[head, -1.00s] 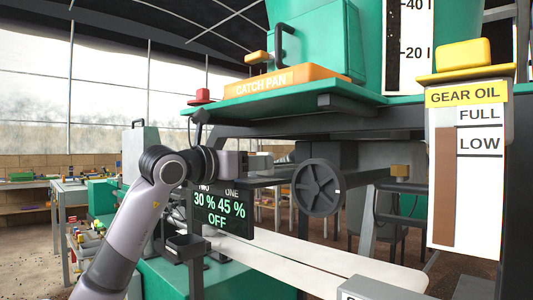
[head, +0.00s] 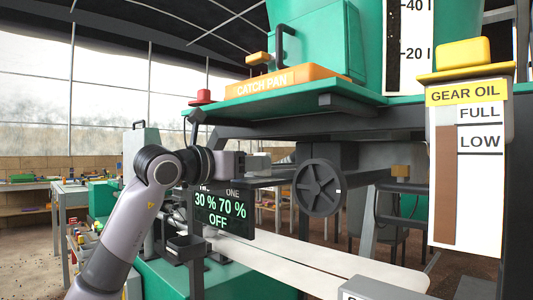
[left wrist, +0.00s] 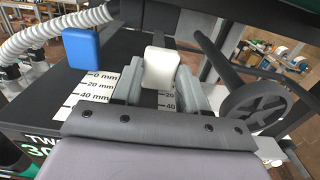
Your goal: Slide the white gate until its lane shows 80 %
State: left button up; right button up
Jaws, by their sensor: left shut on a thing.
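The white gate's knob (left wrist: 161,67) sits between the fingers of my left gripper (left wrist: 160,85) in the left wrist view, and the gripper is shut on it. A white scale with millimetre marks (left wrist: 170,100) lies under the fingers. In the head view my left gripper (head: 236,164) reaches in at the machine's side, where the knob is hidden. The display (head: 222,211) below it reads 30 % on the left, 70 % under ONE, and OFF beneath. A blue knob (left wrist: 81,48) stands on the left lane beside its own scale (left wrist: 94,88). My right gripper is not in view.
A spoked handwheel (head: 318,188) is close to the right of my left gripper. The green shelf with the orange catch pan (head: 286,82) hangs above it. A gear oil gauge (head: 466,165) stands at the right. A corrugated hose (left wrist: 58,33) runs past the blue knob.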

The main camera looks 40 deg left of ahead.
aim_at(234, 182)
pick_arm(q)
jog(key=shift+s+f, duration=0.1)
jog(key=shift+f, duration=0.05)
dwell(0.8)
jog(key=o, duration=1)
jog(key=shift+s+a+b, duration=0.2)
jog(key=shift+s+b, duration=0.8)
jog(key=shift+s, duration=1.05)
